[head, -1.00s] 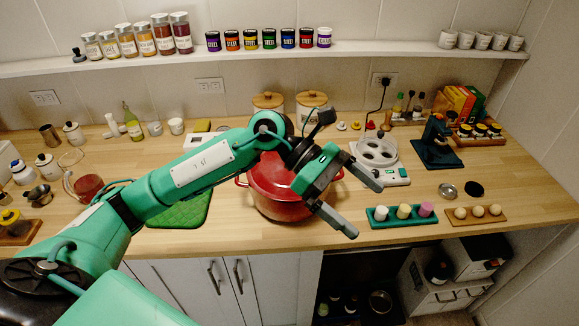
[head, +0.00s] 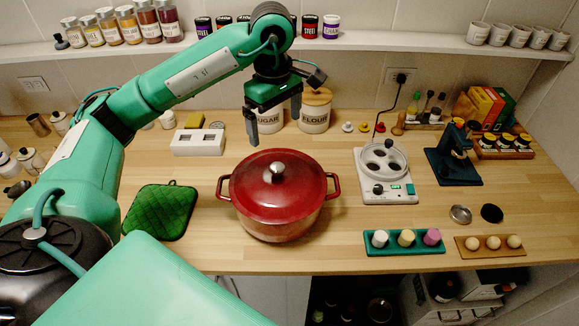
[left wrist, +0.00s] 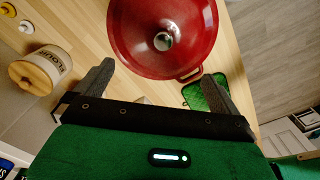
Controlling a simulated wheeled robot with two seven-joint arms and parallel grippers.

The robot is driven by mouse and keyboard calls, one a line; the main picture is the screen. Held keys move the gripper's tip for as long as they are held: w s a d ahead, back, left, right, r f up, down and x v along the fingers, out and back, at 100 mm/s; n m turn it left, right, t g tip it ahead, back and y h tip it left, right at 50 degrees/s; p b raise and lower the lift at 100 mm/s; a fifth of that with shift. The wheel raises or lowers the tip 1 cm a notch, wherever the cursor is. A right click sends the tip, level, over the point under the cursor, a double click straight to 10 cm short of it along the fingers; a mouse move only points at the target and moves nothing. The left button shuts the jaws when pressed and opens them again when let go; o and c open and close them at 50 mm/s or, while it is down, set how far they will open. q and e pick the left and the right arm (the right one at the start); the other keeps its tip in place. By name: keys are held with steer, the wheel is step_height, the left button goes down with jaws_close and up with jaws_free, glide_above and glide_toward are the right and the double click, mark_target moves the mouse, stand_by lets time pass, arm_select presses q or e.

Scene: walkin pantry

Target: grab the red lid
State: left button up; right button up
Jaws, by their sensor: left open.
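The red lid (head: 262,180) with a silver knob (head: 277,171) sits on the red pot (head: 278,222) in the middle of the counter. My left gripper (head: 274,128) is open and empty, fingers pointing down, above and behind the lid, apart from it. In the left wrist view the lid (left wrist: 150,22) and its knob (left wrist: 163,41) show beyond the spread fingers of my left gripper (left wrist: 155,90). My right gripper is not in view.
A green pot holder (head: 160,211) lies left of the pot. A white device (head: 385,172) stands to the right, and a teal tray with small cups (head: 376,250) lies front right. Sugar and flour canisters (head: 315,112) stand behind. Bare counter surrounds the pot's front.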

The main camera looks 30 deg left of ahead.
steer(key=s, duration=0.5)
arm_select(q)
steer(key=p, duration=0.1)
glide_above(277, 166)
steer(key=f, duration=0.6)
steer(key=shift+a, duration=0.2)
steer(key=shift+f+p, duration=0.3)
steer(key=shift+f, duration=0.5)
steer(key=shift+s+f, duration=0.1)
steer(key=shift+f, duration=0.25)
steer(key=f+p, duration=0.3)
steer(key=shift+d+f, duration=0.2)
steer(key=shift+f, duration=0.8)
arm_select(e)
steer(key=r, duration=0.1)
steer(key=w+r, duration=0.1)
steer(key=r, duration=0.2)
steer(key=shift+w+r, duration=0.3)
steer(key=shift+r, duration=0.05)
